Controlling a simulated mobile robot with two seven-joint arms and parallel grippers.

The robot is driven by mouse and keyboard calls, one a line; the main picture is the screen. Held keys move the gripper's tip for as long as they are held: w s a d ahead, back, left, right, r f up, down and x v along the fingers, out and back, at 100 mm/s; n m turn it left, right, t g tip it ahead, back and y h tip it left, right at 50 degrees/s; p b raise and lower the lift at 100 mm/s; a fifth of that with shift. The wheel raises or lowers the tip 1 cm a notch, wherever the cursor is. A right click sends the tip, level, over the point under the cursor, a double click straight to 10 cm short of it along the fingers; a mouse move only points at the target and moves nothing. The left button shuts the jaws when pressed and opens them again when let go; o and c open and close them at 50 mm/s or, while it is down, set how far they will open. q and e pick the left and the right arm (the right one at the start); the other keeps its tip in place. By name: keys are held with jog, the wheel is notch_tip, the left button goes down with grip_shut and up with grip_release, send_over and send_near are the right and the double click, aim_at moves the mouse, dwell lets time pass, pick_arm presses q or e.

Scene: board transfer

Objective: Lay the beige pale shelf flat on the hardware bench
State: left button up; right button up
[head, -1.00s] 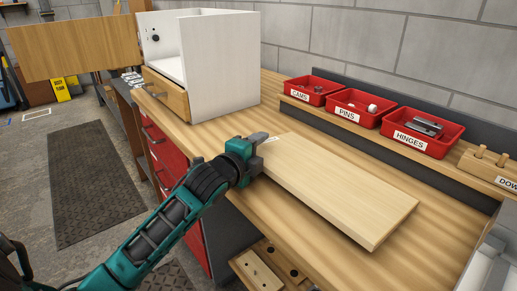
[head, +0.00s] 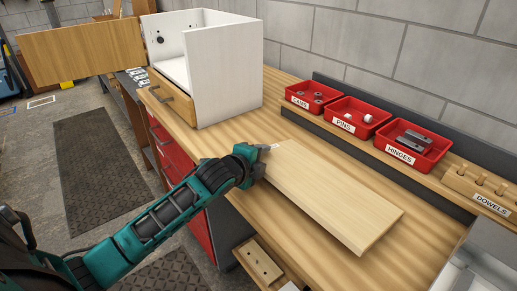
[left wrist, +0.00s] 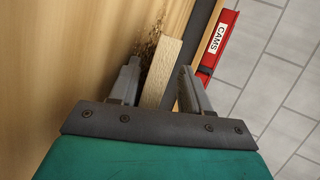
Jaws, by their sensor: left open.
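The beige pale shelf (head: 332,193) lies flat on the hardware bench (head: 217,135) in the head view, its long side running from the middle toward the lower right. My left gripper (head: 266,149) is at the shelf's far left end. In the left wrist view the left gripper (left wrist: 160,88) is open, with one finger on each side of the shelf's end (left wrist: 162,72). Gaps show between the fingers and the board. My right gripper is not in view.
A white cabinet (head: 225,75) with an open wooden door (head: 80,50) stands at the bench's far end. Red bins of cams (head: 312,97), pins (head: 357,115) and hinges (head: 411,145) and a dowel block (head: 482,185) line the back ledge.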

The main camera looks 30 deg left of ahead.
pick_arm(q)
jog(key=shift+r+g+p, duration=0.1)
jog(key=shift+g+p, duration=0.3)
jog(key=shift+p, duration=0.6)
jog(key=shift+g, duration=0.6)
jog(key=g, duration=0.3)
jog(key=shift+s+r+g, duration=0.25)
jog(key=shift+g, duration=0.15)
jog(key=shift+s+g, duration=0.2)
jog(key=shift+g, duration=0.6)
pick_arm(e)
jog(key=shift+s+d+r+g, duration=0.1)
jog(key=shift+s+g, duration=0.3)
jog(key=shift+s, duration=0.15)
pick_arm(q)
jog(key=shift+s+r, duration=0.35)
jog(key=shift+s, duration=0.35)
jog(key=shift+s+r, duration=0.35)
jog(key=shift+s, duration=0.3)
